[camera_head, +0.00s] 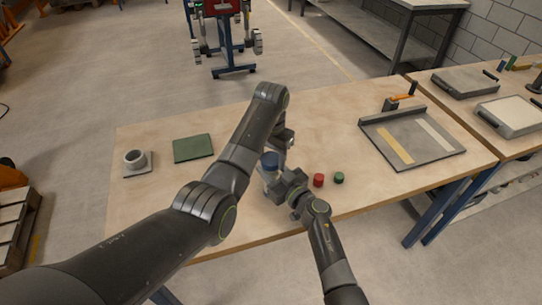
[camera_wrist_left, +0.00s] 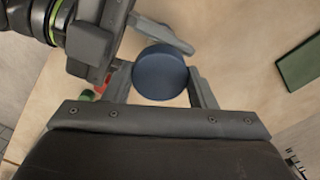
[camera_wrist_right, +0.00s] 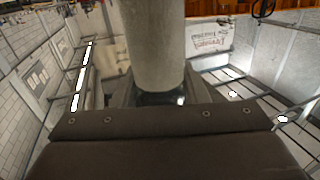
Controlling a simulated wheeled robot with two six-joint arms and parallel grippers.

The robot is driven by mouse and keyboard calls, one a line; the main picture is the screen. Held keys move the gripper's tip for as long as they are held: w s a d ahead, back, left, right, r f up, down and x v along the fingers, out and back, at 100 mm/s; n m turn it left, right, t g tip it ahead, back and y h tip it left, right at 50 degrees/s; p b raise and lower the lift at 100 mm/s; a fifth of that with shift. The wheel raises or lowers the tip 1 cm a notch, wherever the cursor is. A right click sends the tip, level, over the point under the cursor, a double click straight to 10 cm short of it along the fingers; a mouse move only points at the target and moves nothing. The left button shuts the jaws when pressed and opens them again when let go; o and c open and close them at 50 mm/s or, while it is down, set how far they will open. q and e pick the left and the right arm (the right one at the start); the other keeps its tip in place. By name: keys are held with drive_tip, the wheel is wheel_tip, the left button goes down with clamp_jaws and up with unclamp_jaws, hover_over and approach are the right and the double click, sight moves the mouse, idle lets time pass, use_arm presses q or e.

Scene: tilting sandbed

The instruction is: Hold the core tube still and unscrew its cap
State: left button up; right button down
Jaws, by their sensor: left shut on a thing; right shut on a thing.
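The core tube (camera_head: 269,177) stands about upright near the front of the wooden table, with its blue cap (camera_head: 270,160) on top. The cap shows from above as a dark blue disc in the left wrist view (camera_wrist_left: 160,73). My left gripper (camera_head: 277,153) comes down from above and is shut on the cap. My right gripper (camera_head: 277,186) is shut on the tube below the cap. In the right wrist view the tube is a pale grey cylinder (camera_wrist_right: 155,45) between the fingers. The arms hide part of the tube, and the cap's thread does not show.
A red piece (camera_head: 319,180) and a green piece (camera_head: 339,177) stand just right of my right gripper. A grey holder (camera_head: 137,161) and a green mat (camera_head: 193,148) lie at the left. A grey tray (camera_head: 430,158) lies at the right. The table's front edge is close.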

use_arm(q)
drive_tip(key=n, duration=1.1)
drive_tip(key=shift+r, duration=0.1)
drive_tip(key=n, duration=1)
drive_tip(key=shift+n, duration=0.3)
drive_tip(key=shift+r, duration=0.2)
drive_tip(key=shift+r, duration=0.9)
drive_tip(key=shift+r, duration=0.1)
